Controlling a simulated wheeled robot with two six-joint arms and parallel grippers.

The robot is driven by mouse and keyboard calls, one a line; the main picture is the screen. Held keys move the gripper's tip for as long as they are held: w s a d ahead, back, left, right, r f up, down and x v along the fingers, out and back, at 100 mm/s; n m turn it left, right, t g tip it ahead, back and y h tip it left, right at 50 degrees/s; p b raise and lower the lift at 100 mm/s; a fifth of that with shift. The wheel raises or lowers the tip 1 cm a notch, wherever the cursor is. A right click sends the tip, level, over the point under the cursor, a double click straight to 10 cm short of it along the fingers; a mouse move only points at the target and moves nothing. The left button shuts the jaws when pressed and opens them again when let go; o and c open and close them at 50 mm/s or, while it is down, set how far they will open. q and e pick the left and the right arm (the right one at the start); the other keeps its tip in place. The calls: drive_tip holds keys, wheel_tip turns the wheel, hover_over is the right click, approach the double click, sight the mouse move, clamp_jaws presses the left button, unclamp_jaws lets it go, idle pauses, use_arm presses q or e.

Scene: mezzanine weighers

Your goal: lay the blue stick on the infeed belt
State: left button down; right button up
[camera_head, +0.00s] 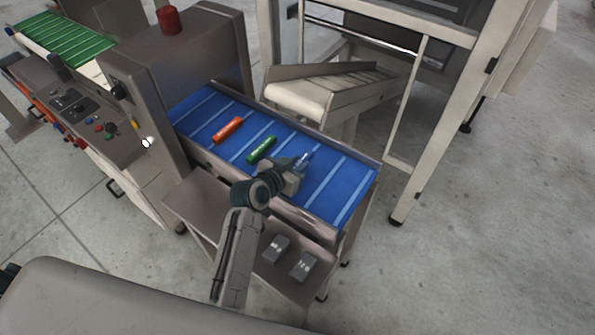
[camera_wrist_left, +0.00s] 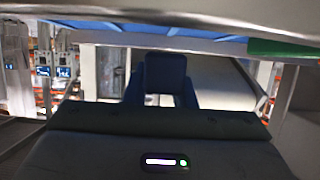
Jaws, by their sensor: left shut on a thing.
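The blue infeed belt (camera_head: 208,108) has pale cross stripes and runs from the machine's opening toward the lower right. My left gripper (camera_head: 298,166) is over the near side of the belt, right of the green stick. It is shut on the blue stick (camera_head: 304,158), which shows only in part at the jaws. In the left wrist view the blue stick (camera_wrist_left: 165,74) shows dark, end-on between the fingers. Whether it touches the belt I cannot tell. My right gripper is in neither view.
An orange stick (camera_head: 228,130) and a green stick (camera_head: 262,150) lie on the belt, left of my gripper. A metal rail edges the belt. The belt's right end is clear.

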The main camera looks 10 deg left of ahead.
use_arm(q)
drive_tip(key=shift+w+f, duration=0.15)
drive_tip(key=shift+w, duration=0.55)
wheel_tip(320, 180, down, 3)
drive_tip(key=b, duration=0.3)
drive_tip(key=shift+f+b, duration=0.1)
drive_tip(key=shift+b, duration=0.25)
drive_tip(key=shift+f, duration=0.15)
drive_tip(key=shift+s, duration=0.1)
drive_tip(key=c, duration=1.2)
unclamp_jaws()
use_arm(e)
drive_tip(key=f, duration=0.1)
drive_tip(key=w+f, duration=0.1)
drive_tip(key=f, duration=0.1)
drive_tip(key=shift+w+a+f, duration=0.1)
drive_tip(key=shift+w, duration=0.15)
